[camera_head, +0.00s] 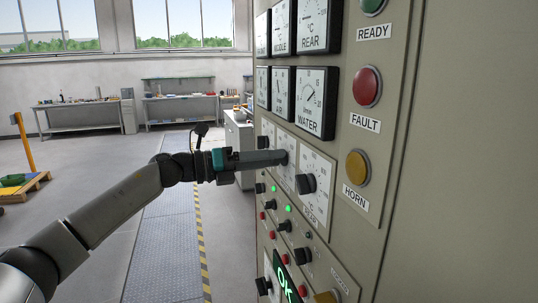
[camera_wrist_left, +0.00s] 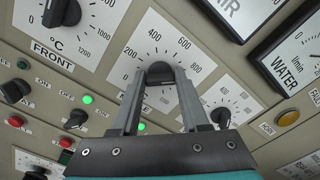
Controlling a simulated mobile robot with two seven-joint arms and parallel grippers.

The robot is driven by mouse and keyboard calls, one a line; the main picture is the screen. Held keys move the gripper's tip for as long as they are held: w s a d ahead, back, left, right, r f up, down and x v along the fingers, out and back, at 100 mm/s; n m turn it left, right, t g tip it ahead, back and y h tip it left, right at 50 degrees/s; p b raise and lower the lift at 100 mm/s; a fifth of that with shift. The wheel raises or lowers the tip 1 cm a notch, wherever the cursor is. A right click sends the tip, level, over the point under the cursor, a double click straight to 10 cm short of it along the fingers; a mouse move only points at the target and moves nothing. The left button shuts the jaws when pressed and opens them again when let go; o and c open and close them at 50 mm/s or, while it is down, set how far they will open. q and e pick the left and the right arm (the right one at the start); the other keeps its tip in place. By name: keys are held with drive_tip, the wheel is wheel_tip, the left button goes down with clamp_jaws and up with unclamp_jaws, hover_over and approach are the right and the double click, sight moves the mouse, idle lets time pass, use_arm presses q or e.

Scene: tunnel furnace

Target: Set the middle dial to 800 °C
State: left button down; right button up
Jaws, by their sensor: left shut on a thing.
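The middle dial (camera_wrist_left: 158,50) is a white plate with a scale that shows 200, 400, 600 and 800 in the left wrist view. Its black knob (camera_wrist_left: 160,96) sits at the plate's centre, between my fingers. My left gripper (camera_wrist_left: 160,76) is shut on this knob, with one finger on each side. In the head view my left gripper (camera_head: 281,157) reaches the panel from the left and covers most of the knob. The fingers hide part of the scale, and I cannot read the knob's pointer clearly. My right gripper is not in view.
The front dial knob (camera_wrist_left: 62,12) and the rear dial knob (camera_head: 305,183) are close on either side. Square meters (camera_head: 316,100) are above. Red FAULT (camera_head: 366,86) and yellow HORN (camera_head: 357,167) buttons are at the right. Small knobs and green lamps (camera_head: 287,208) are below.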

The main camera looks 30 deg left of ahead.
use_arm(q)
drive_tip(key=shift+r+n, duration=0.1)
drive_tip(key=shift+n, duration=0.2)
drive_tip(key=shift+c, duration=2)
unclamp_jaws()
drive_tip(key=b+v, duration=0.6)
drive_tip(key=v, duration=0.9)
drive_tip(key=shift+s, duration=0.1)
